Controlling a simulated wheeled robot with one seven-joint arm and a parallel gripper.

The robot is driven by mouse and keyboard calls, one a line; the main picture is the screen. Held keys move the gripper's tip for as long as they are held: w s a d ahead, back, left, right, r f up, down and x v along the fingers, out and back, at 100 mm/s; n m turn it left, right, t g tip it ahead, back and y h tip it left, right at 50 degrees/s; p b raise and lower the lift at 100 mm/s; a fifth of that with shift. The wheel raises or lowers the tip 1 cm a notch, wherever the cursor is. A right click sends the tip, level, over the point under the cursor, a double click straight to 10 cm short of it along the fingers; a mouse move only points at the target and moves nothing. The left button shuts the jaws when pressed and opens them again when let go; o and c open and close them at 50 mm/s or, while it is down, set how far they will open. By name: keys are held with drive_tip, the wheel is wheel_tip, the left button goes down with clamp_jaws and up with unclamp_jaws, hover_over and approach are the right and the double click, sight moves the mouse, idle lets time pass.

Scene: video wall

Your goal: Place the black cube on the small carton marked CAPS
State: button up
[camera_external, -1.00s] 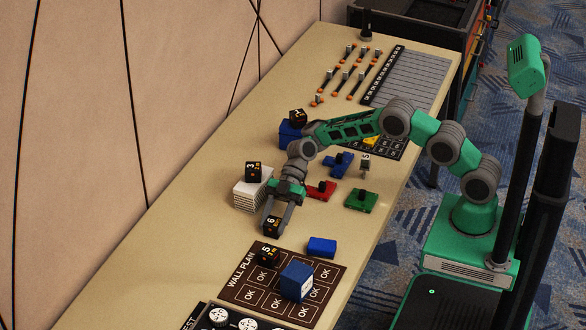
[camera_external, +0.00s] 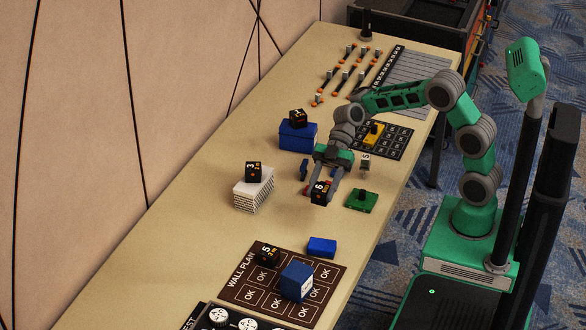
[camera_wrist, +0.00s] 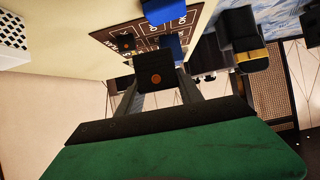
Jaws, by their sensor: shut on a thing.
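My gripper (camera_external: 324,182) is shut on a black cube (camera_external: 321,192) marked 6 and holds it over the table's middle. In the wrist view the held cube (camera_wrist: 157,72) sits between the fingers and shows an orange dot. A small blue carton (camera_external: 297,283) with a pale label stands on the wall plan mat. It also shows in the wrist view (camera_wrist: 162,11). I cannot read a CAPS marking on it. A flat blue block (camera_external: 322,247) lies at the mat's far edge, apart from the cube.
Other black cubes stand on a white stack (camera_external: 252,195), on a blue box (camera_external: 297,136) and on the wall plan mat (camera_external: 245,290). A green piece (camera_external: 361,200) lies right of the held cube. Bare table lies between the white stack and the flat blue block.

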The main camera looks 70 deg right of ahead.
drive_tip(key=s+a+r, duration=0.5)
drive_tip(key=s+a, duration=0.2)
drive_tip(key=a, duration=0.1)
drive_tip(key=s+a+r, duration=0.5)
drive_tip(key=s+a, duration=0.1)
drive_tip(key=a, duration=0.1)
drive_tip(key=p, duration=0.2)
hover_over(297, 270)
drive_tip(key=f, duration=0.9)
drive_tip(key=shift+s+d+f, duration=0.15)
drive_tip(key=shift+s+f, duration=0.05)
drive_tip(key=shift+s, duration=0.05)
drive_tip(key=shift+w+f, duration=0.15)
drive_tip(key=shift+f, duration=0.1)
drive_tip(key=shift+w+a+f+b, duration=0.1)
drive_tip(key=shift+f+b, duration=0.05)
drive_tip(key=shift+f, duration=0.75)
drive_tip(key=shift+a+f+b, duration=0.1)
drive_tip(key=shift+f+b, duration=0.05)
drive_tip(key=shift+f, duration=0.75)
drive_tip(key=o, duration=1.4)
drive_tip(key=shift+r, duration=0.1)
